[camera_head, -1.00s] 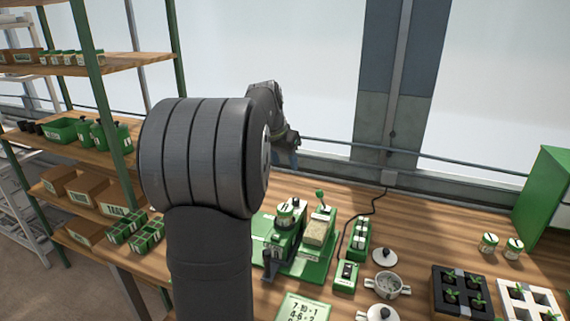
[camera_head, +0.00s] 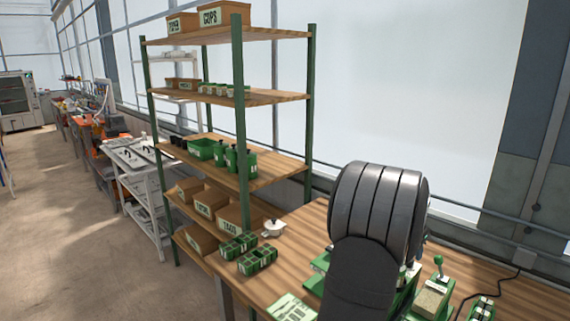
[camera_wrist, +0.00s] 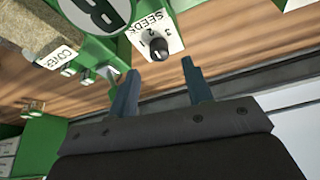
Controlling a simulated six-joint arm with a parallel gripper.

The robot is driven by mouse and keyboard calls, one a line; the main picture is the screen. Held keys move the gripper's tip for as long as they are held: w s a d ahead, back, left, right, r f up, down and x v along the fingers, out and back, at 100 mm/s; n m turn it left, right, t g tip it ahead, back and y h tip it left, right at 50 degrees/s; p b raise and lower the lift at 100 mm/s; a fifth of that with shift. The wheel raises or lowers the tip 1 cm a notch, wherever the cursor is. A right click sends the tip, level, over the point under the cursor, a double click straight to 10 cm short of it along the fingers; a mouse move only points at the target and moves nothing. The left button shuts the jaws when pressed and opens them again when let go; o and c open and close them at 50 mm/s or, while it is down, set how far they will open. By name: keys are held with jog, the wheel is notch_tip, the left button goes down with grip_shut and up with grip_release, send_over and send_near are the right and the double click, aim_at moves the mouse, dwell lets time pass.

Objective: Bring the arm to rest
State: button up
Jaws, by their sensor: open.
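My gripper (camera_wrist: 160,68) shows in the wrist view, its two dark fingers apart with nothing between them. Its fingertips are near a green seeder (camera_wrist: 97,52) with a white dial plate marked SEEDS (camera_wrist: 172,33); I cannot tell how far off they are. In the head view my own thick grey arm link stands at the right and hides the gripper. Parts of the green seeder (camera_head: 432,300) show to the right of that link.
A wooden bench (camera_head: 300,232) runs along the window. Two green cell packs (camera_head: 257,260), a small white lidded pot (camera_head: 274,228) and a printed card (camera_head: 291,307) lie on it. A green-posted shelf (camera_head: 240,120) with boxes stands behind. Open floor lies at the left.

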jog(key=shift+x, duration=2.1)
jog(key=v, duration=1.7)
jog(key=x, duration=1.7)
jog(key=shift+d+f, duration=0.1)
jog(key=shift+s+n+t, duration=0.1)
jog(key=shift+n+t, duration=0.2)
jog(key=shift+n, duration=0.3)
jog(key=shift+d+n+t+y, duration=0.15)
jog(key=shift+n+y, duration=0.25)
jog(key=shift+n, duration=0.7)
jog(key=shift+a+n+t+y, duration=0.1)
jog(key=shift+n+t+y, duration=0.25)
jog(key=shift+n, duration=0.75)
jog(key=shift+d+n+t+y, duration=0.15)
jog(key=shift+n+y, duration=0.45)
jog(key=shift+n, duration=0.9)
jog(key=shift+d+n+t+y, duration=0.15)
jog(key=shift+n+y, duration=0.4)
jog(key=shift+n, duration=0.95)
jog(key=shift+v, duration=1)
jog(key=shift+o, duration=0.4)
jog(key=shift+a, duration=0.1)
